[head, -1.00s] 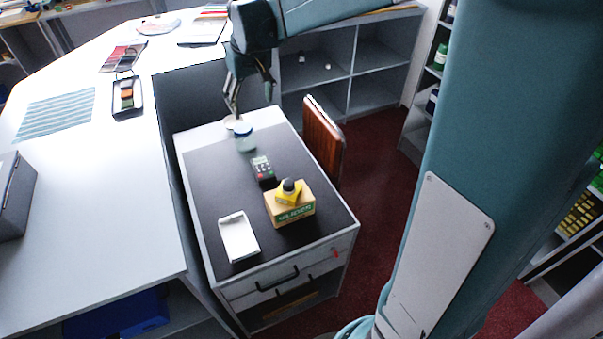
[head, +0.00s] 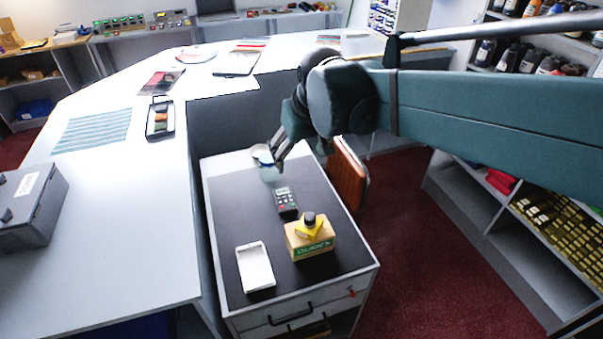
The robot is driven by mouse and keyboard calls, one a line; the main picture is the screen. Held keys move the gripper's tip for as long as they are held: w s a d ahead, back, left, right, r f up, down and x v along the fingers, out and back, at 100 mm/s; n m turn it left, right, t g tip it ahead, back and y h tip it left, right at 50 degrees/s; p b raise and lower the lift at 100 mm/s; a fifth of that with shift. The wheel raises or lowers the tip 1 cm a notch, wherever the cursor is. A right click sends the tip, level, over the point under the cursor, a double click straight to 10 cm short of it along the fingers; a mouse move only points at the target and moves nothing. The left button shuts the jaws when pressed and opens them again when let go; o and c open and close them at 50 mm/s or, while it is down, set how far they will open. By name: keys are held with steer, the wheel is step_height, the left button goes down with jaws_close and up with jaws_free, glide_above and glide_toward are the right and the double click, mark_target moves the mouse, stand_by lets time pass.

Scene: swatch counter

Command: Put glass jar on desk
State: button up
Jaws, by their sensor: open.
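A small pale, glassy jar (head: 269,174) stands on the dark top of the drawer cabinet (head: 225,222), near its far end. My gripper (head: 273,163) is open, with its fingers pointing down close by the jar. The fingers partly cover the jar, and I cannot tell whether they touch it. A small round whitish item (head: 260,151) sits just behind the jar. The large white desk (head: 110,225) is left of the cabinet and has a wide clear surface.
On the cabinet are a dark handheld device (head: 286,202), a box with a yellow-and-black item (head: 310,242) and a white tray (head: 255,268). A wooden chair back (head: 348,177) stands to the right. The desk holds a striped cloth (head: 92,130), a swatch tray (head: 160,119) and a grey case (head: 30,205).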

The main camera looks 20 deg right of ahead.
steer(key=s+f+t, duration=0.1)
steer(key=s+f, duration=0.1)
steer(key=s, duration=0.6)
steer(key=s+f+t, duration=0.1)
steer(key=s+f, duration=0.1)
steer(key=s, duration=0.6)
steer(key=shift+s+d+f+m, duration=0.2)
steer(key=shift+f+m, duration=0.1)
steer(key=shift+m, duration=0.1)
stand_by(0.6)
